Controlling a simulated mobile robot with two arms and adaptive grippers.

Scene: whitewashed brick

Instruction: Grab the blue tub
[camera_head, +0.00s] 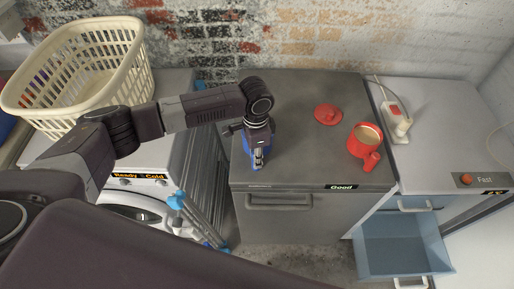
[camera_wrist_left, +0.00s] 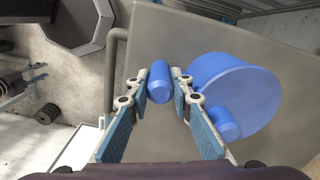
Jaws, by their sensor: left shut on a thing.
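The blue tub (camera_head: 246,146) stands near the front left of the grey cabinet top, mostly hidden behind my left gripper (camera_head: 258,158) in the head view. In the left wrist view the tub (camera_wrist_left: 235,85) shows as a large round blue body, with a smaller blue cylinder low on it. Another blue cylindrical part lies between the fingers of my left gripper (camera_wrist_left: 160,82), which is shut on it. One finger sits between that part and the round body. How the parts join is hidden. My right gripper is not in view.
A red mug (camera_head: 362,140) and a red lid (camera_head: 327,114) stand on the cabinet top (camera_head: 300,160) to the right. A cream basket (camera_head: 120,90) sits on the left over the washing machine. A blue drawer (camera_head: 405,250) hangs open at lower right.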

